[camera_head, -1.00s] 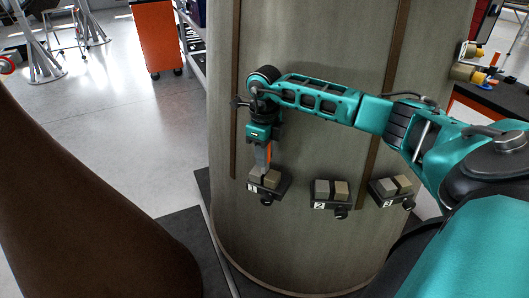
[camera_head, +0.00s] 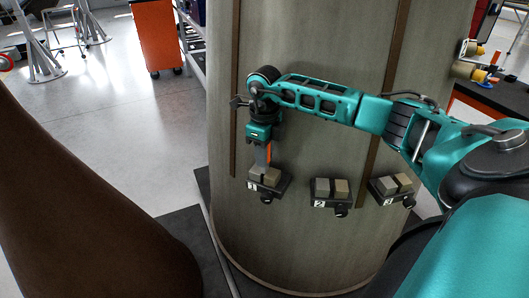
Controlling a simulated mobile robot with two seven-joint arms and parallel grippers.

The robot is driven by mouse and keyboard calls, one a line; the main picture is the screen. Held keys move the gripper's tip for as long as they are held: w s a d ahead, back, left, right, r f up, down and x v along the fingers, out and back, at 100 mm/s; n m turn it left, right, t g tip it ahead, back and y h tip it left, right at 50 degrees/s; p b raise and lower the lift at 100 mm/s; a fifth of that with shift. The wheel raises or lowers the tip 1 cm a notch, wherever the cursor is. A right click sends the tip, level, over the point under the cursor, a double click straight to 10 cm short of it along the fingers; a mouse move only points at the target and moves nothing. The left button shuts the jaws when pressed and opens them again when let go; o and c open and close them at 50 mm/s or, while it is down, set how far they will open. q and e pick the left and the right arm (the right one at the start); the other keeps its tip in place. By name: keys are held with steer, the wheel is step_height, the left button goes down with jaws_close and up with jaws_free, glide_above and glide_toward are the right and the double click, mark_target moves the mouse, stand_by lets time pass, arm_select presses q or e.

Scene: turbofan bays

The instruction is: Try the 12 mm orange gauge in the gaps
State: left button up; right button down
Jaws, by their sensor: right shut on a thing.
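The station marked 2 (camera_head: 331,190) and the station marked 3 (camera_head: 391,187) each hold two blocks with a narrow gap. My left gripper is not in view.
The stations are fixed on a large curved grey-brown casing (camera_head: 300,235) with dark vertical strips. A brown curved body (camera_head: 80,220) fills the lower left. An orange cabinet (camera_head: 156,37) stands on the open floor behind. A dark-topped bench (camera_head: 495,95) with parts is at right.

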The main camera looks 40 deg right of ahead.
stand_by(0.4)
steer(key=shift+r+p, duration=1.25)
steer(key=shift+r, duration=0.4)
steer(key=shift+r+p, duration=0.65)
steer(key=shift+r, duration=0.75)
